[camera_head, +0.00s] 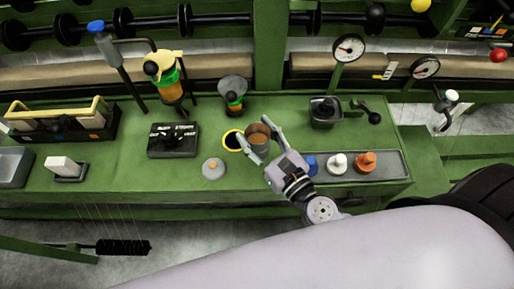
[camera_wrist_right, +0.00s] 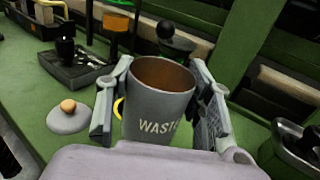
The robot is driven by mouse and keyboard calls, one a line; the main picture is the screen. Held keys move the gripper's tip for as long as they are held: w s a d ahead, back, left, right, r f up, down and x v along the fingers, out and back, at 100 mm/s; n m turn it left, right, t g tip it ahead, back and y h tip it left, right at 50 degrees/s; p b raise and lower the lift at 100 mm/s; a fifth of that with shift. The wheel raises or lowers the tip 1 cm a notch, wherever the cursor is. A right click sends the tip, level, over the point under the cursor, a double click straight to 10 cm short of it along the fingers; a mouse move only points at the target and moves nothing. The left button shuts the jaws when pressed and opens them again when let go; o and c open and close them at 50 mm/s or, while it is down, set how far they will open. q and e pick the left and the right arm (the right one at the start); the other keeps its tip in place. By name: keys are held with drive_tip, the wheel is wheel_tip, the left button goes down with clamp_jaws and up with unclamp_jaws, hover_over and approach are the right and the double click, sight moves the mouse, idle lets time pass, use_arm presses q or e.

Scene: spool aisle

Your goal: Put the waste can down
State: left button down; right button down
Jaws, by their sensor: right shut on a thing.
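The grey waste can (camera_head: 258,143) has a brown inside and stands upright between the fingers of my right gripper (camera_head: 259,134). In the right wrist view the can (camera_wrist_right: 157,115) shows lettering starting "WAST", with a finger of the right gripper (camera_wrist_right: 160,85) against each side. A yellow ring (camera_head: 226,147) with a dark middle lies on the green bench, just left of the can. It is mostly hidden behind the can in the right wrist view. Whether the can's bottom touches the bench is hidden. My left gripper is not in view.
A round grey lid (camera_head: 213,170) with a tan knob lies on the green bench (camera_head: 120,185), left of the can. A black control box (camera_head: 173,141) is farther left. A grey tray (camera_head: 391,165) with blue, white and orange pieces is at right, and a dark box (camera_head: 324,113) stands behind.

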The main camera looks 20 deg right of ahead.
sight(251, 138)
drive_tip(key=shift+f+b, duration=1.25)
drive_tip(key=shift+f, duration=0.8)
drive_tip(key=shift+f, duration=0.15)
drive_tip(key=c, duration=1.2)
unclamp_jaws()
drive_tip(key=shift+f, duration=0.15)
drive_tip(key=shift+c, duration=0.2)
drive_tip(key=o, duration=0.4)
drive_tip(key=shift+o, duration=0.2)
